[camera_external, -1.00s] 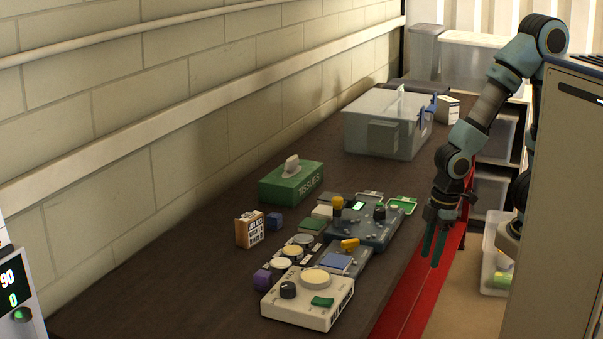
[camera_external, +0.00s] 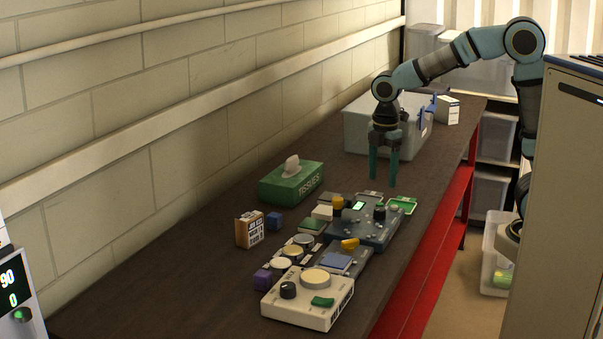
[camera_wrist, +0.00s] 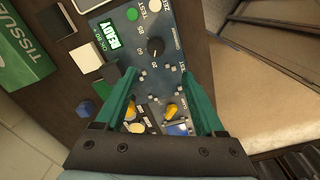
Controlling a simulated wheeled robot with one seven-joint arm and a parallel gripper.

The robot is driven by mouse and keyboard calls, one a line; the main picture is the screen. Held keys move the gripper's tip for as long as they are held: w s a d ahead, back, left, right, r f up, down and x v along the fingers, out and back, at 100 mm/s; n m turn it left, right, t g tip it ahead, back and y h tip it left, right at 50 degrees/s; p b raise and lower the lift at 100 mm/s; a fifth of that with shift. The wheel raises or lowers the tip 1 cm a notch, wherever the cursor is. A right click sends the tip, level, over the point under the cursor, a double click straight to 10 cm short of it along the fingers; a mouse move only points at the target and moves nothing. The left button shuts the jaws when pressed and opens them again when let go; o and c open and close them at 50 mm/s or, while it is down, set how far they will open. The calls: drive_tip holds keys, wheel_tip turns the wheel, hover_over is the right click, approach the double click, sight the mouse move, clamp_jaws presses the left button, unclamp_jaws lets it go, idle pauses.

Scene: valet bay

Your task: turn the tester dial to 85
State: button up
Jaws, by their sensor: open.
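The tester is a blue-grey panel (camera_external: 368,232) on the bench. In the wrist view its face (camera_wrist: 118,24) has a green screen (camera_wrist: 112,42) reading READY. The dial also shows in the external view (camera_external: 379,213). My gripper (camera_external: 384,182) is open and empty above the bench, above and behind the dial. In the wrist view my gripper's green fingers (camera_wrist: 157,76) are spread, with the dial just beyond their tips.
A white box with knobs (camera_external: 308,298) and a panel with round buttons (camera_external: 292,250) stand nearer the camera. A green tissue box (camera_external: 291,184) is by the wall. Bare bench lies front left.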

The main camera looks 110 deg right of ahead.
sight(380, 209)
drive_tip(key=f, duration=0.6)
drive_tip(key=d+f+p, duration=0.1)
drive_tip(key=f, duration=0.3)
drive_tip(key=shift+s+d, duration=0.1)
drive_tip(key=shift+s, duration=0.15)
clamp_jaws()
idle(0.4)
